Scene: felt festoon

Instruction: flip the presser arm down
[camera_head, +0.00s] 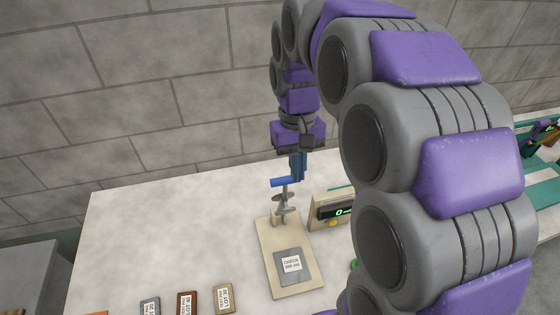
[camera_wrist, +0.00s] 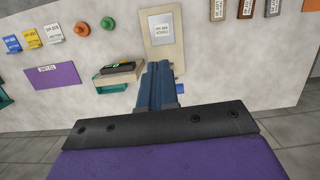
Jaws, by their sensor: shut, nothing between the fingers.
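The presser arm (camera_head: 284,201) is a grey metal piece with a blue handle (camera_head: 283,182). It stands raised at the back end of a beige board (camera_head: 268,242). A grey pad with a white label (camera_head: 291,265) lies on the board's front part, with nothing pressed on it. My gripper (camera_head: 297,176) has blue fingers, shut and empty, pointing down just behind and right of the handle. Whether they touch it I cannot tell. In the wrist view the shut fingers (camera_wrist: 159,70) hide most of the presser arm; a bit of blue handle (camera_wrist: 180,88) shows to their right.
A box with a lit green display (camera_head: 335,210) stands right of the board. Labelled swatches (camera_head: 223,298) lie front left.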

